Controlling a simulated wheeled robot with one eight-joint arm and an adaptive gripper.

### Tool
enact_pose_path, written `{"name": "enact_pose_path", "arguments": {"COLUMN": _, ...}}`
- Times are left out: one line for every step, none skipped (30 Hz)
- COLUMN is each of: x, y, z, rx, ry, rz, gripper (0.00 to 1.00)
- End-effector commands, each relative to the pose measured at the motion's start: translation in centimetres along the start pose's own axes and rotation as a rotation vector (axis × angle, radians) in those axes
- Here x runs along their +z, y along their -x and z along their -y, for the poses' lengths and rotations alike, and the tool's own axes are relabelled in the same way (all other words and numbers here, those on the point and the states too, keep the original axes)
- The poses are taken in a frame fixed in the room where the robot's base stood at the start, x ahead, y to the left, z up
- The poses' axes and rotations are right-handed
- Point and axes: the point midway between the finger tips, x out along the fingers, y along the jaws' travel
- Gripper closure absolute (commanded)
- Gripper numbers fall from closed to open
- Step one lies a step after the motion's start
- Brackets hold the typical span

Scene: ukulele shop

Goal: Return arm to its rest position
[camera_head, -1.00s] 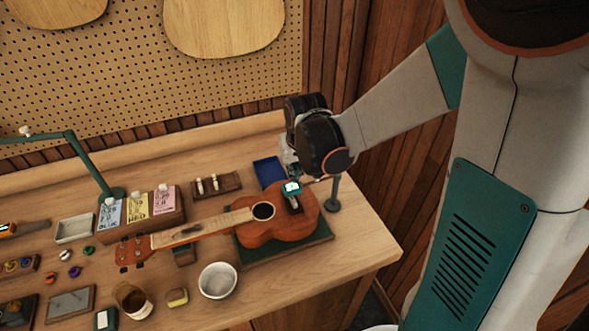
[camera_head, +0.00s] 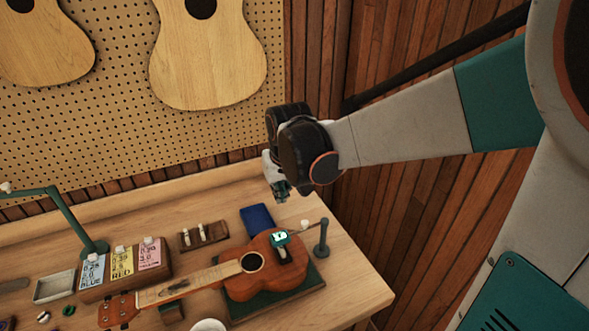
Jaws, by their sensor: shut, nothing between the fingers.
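My arm reaches in from the right of the head view, with its dark wrist above the workbench. My gripper (camera_head: 281,192) points down, shut and empty, in the air above the dark blue tray (camera_head: 257,219) at the back of the bench. It is apart from everything on the bench. A brown ukulele (camera_head: 268,273) lies below it on a dark green mat (camera_head: 300,294), its neck pointing left. A small device with a lit teal screen (camera_head: 279,239) sits on the ukulele near the bridge.
A small post (camera_head: 321,250) stands right of the ukulele. Labelled packets in a wooden holder (camera_head: 125,280), a small rack (camera_head: 203,236) and a green lamp arm (camera_head: 68,212) are left. A pegboard (camera_head: 120,110) with ukulele bodies stands behind. The bench's right corner is bare.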

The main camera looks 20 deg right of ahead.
Motion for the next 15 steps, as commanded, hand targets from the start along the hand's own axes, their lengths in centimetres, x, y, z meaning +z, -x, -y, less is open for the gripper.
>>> {"name": "enact_pose_path", "arguments": {"x": 0.3, "y": 0.1, "z": 0.0, "rx": 0.0, "ry": 0.001, "rz": 0.0, "gripper": 1.0}}
{"name": "enact_pose_path", "arguments": {"x": 0.3, "y": 0.1, "z": 0.1, "rx": 0.0, "ry": 0.001, "rz": 0.0, "gripper": 1.0}}
{"name": "enact_pose_path", "arguments": {"x": 0.3, "y": 0.1, "z": 0.1, "rx": 0.0, "ry": 0.001, "rz": 0.0, "gripper": 1.0}}
{"name": "enact_pose_path", "arguments": {"x": 0.3, "y": 0.1, "z": 0.1, "rx": 0.0, "ry": 0.001, "rz": 0.0, "gripper": 1.0}}
{"name": "enact_pose_path", "arguments": {"x": 0.3, "y": 0.1, "z": 0.1, "rx": 0.0, "ry": 0.001, "rz": 0.0, "gripper": 1.0}}
{"name": "enact_pose_path", "arguments": {"x": 0.3, "y": 0.1, "z": 0.1, "rx": 0.0, "ry": 0.001, "rz": 0.0, "gripper": 1.0}}
{"name": "enact_pose_path", "arguments": {"x": 0.3, "y": 0.1, "z": 0.1, "rx": 0.0, "ry": 0.001, "rz": 0.0, "gripper": 1.0}}
{"name": "enact_pose_path", "arguments": {"x": 0.3, "y": 0.1, "z": 0.1, "rx": 0.0, "ry": 0.001, "rz": -0.001, "gripper": 1.0}}
{"name": "enact_pose_path", "arguments": {"x": 0.5, "y": 0.2, "z": 0.1, "rx": -0.001, "ry": 0.002, "rz": -0.002, "gripper": 1.0}}
{"name": "enact_pose_path", "arguments": {"x": 0.6, "y": 0.3, "z": 0.1, "rx": -0.001, "ry": 0.003, "rz": -0.004, "gripper": 1.0}}
{"name": "enact_pose_path", "arguments": {"x": 0.8, "y": 0.4, "z": 0.1, "rx": -0.002, "ry": 0.003, "rz": -0.008, "gripper": 1.0}}
{"name": "enact_pose_path", "arguments": {"x": 1.1, "y": 0.6, "z": 0.1, "rx": -0.003, "ry": 0.005, "rz": -0.014, "gripper": 1.0}}
{"name": "enact_pose_path", "arguments": {"x": 1.5, "y": 0.8, "z": 0.1, "rx": -0.003, "ry": 0.007, "rz": -0.02, "gripper": 1.0}}
{"name": "enact_pose_path", "arguments": {"x": 1.9, "y": 1.1, "z": 0.2, "rx": -0.004, "ry": 0.009, "rz": -0.026, "gripper": 1.0}}
{"name": "enact_pose_path", "arguments": {"x": 2.5, "y": 1.4, "z": 0.2, "rx": -0.006, "ry": 0.012, "rz": -0.036, "gripper": 1.0}}
